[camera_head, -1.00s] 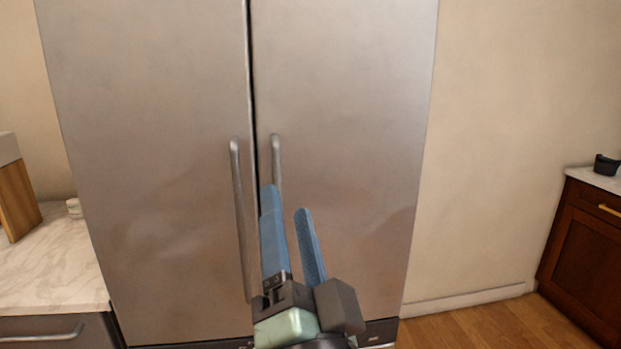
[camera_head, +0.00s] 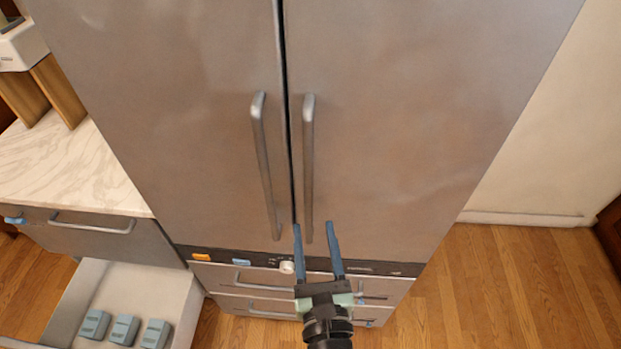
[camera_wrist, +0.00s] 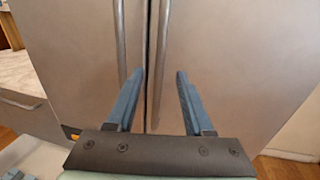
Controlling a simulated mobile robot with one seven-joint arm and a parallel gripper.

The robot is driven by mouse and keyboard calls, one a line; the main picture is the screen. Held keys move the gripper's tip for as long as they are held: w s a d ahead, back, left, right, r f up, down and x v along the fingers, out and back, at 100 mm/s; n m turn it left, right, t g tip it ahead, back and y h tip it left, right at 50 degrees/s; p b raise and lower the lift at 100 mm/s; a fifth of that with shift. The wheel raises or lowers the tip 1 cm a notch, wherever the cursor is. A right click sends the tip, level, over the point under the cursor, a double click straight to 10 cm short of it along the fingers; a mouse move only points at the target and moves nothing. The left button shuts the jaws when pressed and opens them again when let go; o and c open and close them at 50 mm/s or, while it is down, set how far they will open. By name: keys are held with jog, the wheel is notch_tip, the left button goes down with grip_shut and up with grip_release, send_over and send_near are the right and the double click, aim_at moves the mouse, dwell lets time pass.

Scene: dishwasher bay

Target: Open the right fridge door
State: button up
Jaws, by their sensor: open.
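The right fridge door (camera_head: 400,120) is a brushed steel panel, shut against the left door (camera_head: 170,110) with a dark seam between them. The right door's handle (camera_head: 308,165) is a vertical metal bar just right of the seam. The left door's handle (camera_head: 266,165) stands just left of it. My gripper (camera_head: 314,226) is open, with two blue fingers near the handle's lower end in the head view. In the wrist view, the right handle (camera_wrist: 158,58) shows beyond the gap between the fingers (camera_wrist: 162,75). I cannot tell whether the fingers touch anything.
A control strip with a white knob (camera_head: 287,267) and drawers (camera_head: 265,283) lie below the doors. At left, an open drawer (camera_head: 185,290) holds several grey-blue items under a marble counter (camera_head: 75,170). The wood floor (camera_head: 510,290) at right is clear.

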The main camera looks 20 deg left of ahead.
aim_at(309, 194)
jog(key=p+x, duration=0.1)
jog(key=x, duration=0.9)
jog(key=shift+w, duration=0.1)
jog(key=shift+c, duration=0.4)
grip_shut()
dwell(0.8)
